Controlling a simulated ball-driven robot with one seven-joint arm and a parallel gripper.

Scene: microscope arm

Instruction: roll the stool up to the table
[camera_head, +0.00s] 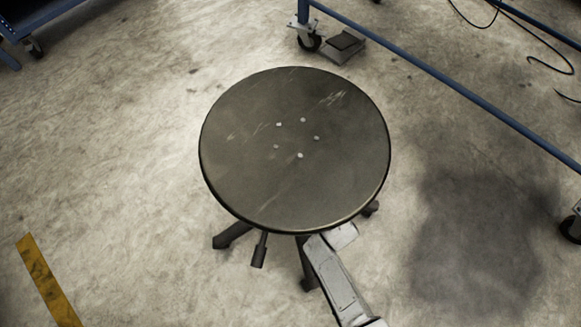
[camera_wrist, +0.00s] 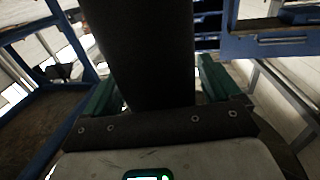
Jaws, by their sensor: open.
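The stool (camera_head: 294,150) stands upright on the floor in the head view, with a round, dark, scratched seat and dark legs below its rim. My gripper's fingertips are hidden under the near edge of the seat there; only my pale arm shows at the lower right of the rim. In the wrist view my gripper (camera_wrist: 160,85) is open, with a green finger on each side of a dark post (camera_wrist: 140,45), which looks like part of the stool. I cannot tell whether the fingers touch it. No table top shows in the head view.
A blue wheeled frame (camera_head: 430,68), possibly the table's base, runs across the upper right, with a castor (camera_head: 309,41) behind the stool. Another blue wheeled unit (camera_head: 35,18) is at the top left. A black cable (camera_head: 540,62) lies at right. The left floor is clear around yellow tape (camera_head: 46,280).

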